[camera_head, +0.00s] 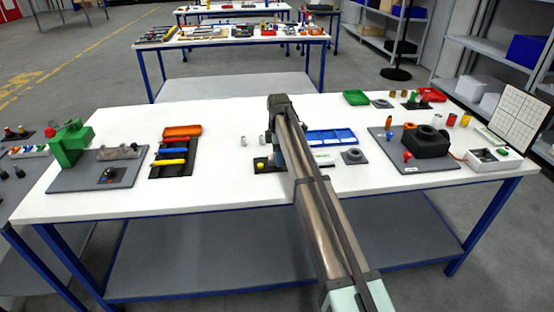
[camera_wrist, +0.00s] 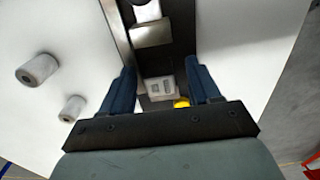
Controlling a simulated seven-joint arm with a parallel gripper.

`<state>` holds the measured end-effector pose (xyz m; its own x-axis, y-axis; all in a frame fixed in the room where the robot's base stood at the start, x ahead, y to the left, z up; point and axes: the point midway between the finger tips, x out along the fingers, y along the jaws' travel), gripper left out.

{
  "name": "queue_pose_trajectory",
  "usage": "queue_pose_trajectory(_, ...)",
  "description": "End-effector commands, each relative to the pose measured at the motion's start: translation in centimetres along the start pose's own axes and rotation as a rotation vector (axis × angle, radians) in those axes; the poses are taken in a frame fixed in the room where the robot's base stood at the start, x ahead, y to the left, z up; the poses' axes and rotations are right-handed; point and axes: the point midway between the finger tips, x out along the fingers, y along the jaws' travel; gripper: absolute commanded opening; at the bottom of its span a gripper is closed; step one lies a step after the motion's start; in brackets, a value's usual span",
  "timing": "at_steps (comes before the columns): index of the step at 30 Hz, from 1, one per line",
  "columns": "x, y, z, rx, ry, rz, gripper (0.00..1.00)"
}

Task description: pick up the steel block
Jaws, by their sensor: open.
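In the wrist view, a small pale grey steel block (camera_wrist: 159,86) sits on a dark strip (camera_wrist: 172,55), between my gripper's two blue fingers. My gripper (camera_wrist: 161,68) is open, with a gap to the block on both sides. I cannot tell how far above the block the fingertips are. In the head view my arm hides the block; the dark pad (camera_head: 262,168) shows beside the arm.
A yellow knob (camera_wrist: 181,102) is close to the block, near the right finger; it also shows in the head view (camera_head: 260,165). A blue tray (camera_head: 332,137) is right of my arm.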

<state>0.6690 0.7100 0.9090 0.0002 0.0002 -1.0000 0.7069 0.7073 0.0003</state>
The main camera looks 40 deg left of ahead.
Motion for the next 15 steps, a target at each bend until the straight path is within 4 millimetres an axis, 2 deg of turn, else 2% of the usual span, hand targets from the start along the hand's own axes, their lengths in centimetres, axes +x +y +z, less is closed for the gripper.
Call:
queue_pose_trajectory(4,-0.05,0.01,-0.01,0.000,0.000,0.000,0.60)
queue_pose_trajectory(15,-0.08,0.01,-0.01,0.000,0.000,0.000,0.24)
